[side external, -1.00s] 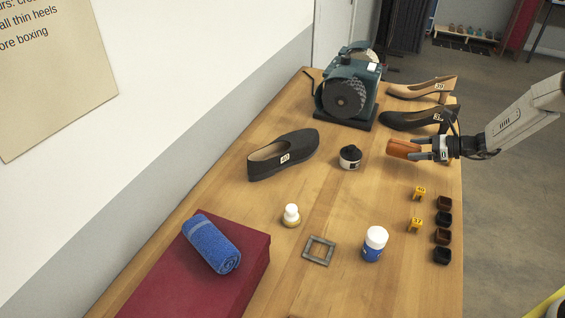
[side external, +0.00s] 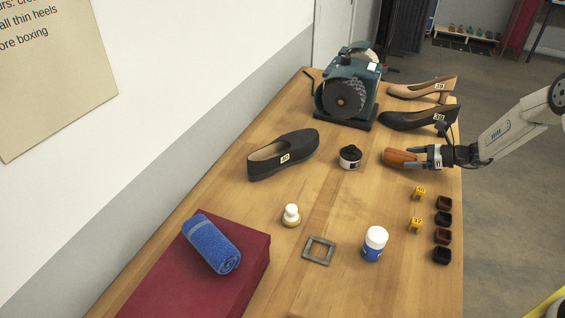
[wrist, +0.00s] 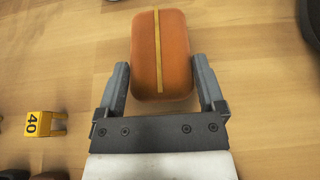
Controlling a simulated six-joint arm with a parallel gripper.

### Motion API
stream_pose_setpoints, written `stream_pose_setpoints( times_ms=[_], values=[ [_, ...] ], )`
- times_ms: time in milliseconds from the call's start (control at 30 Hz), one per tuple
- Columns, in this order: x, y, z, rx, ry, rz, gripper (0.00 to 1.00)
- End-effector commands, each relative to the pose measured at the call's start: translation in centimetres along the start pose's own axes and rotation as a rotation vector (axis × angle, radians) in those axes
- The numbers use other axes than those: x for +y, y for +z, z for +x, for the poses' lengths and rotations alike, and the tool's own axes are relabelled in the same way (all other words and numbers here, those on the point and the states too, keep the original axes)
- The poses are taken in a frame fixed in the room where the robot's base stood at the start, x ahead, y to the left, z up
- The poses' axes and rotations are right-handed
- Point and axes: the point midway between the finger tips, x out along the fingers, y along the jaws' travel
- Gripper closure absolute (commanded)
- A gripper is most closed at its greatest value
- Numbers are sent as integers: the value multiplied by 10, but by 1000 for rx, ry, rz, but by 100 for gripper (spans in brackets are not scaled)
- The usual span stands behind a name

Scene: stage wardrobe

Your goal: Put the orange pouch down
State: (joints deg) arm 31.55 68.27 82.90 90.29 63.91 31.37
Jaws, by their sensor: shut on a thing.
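The orange pouch (side external: 400,158) is at the right side of the wooden table, right of the black-lidded jar. My gripper (side external: 421,157) is shut on its near end, with one finger on each side. In the wrist view the pouch (wrist: 160,55) shows a yellow strip along its middle and sits between the fingertips of my gripper (wrist: 160,85). The pouch is low, at or just above the tabletop; I cannot tell whether it touches.
A black-lidded jar (side external: 350,157) stands left of the pouch. Black (side external: 410,118) and tan heels (side external: 422,88) lie behind it. Yellow number tags (side external: 419,192) and several small dark blocks (side external: 444,219) are in front. Bare table (side external: 370,195) lies front-left of the pouch.

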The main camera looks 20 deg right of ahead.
Motion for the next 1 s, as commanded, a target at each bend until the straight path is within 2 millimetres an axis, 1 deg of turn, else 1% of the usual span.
stream_pose_setpoints(
  times_ms=[67,100,133,567,767,1000],
  values=[
    [0,-2,1,-1,0,0,77],
    [0,-2,1,0,0,0,9],
    [0,-2,1,0,0,0,0],
    [0,1,-2,0,-1,0,0],
    [-1,1,-21,0,-3,1,0],
    [-1,1,-58,0,-4,1,0]
  ],
)
